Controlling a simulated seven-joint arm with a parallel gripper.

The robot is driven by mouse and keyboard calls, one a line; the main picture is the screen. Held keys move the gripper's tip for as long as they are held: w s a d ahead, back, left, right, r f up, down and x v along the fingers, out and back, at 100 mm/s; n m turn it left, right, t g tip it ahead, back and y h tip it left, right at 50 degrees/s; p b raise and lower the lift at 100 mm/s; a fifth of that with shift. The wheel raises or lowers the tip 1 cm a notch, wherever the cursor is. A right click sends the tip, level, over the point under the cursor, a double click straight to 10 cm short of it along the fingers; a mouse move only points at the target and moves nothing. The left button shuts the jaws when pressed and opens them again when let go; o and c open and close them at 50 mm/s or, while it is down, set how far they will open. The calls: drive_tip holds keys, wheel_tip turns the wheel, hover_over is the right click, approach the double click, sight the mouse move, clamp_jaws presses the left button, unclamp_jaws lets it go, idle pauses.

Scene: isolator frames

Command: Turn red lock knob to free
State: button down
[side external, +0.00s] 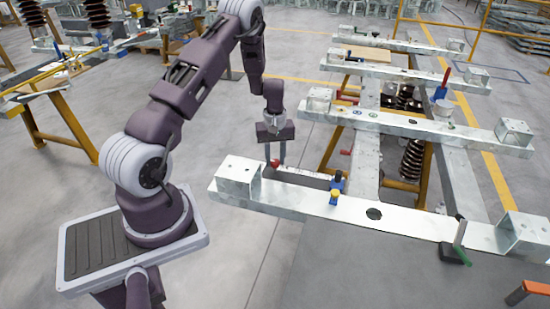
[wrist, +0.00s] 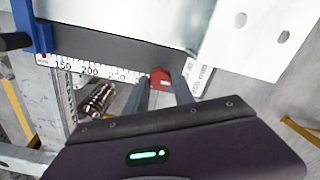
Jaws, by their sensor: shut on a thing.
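The red lock knob (wrist: 160,78) sits on a white numbered scale bar (wrist: 92,69) in the wrist view. My gripper (wrist: 161,84) has one finger on each side of the knob and is shut on it. In the side view the knob shows as a small red spot (side external: 275,163) between the fingertips of my gripper (side external: 275,164), beside the near galvanised beam (side external: 300,197). The fingers hide part of the knob, and I cannot tell which way it is turned.
A square metal block (side external: 238,178) is at the beam's left end. A green-handled tool (side external: 460,236) stands at right. Open floor lies left of the beam.

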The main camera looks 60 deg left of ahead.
sight(275, 161)
drive_tip(key=c, duration=1.1)
unclamp_jaws()
drive_tip(key=shift+o, duration=0.2)
wheel_tip(275, 161, up, 7)
drive_tip(key=shift+r, duration=0.1)
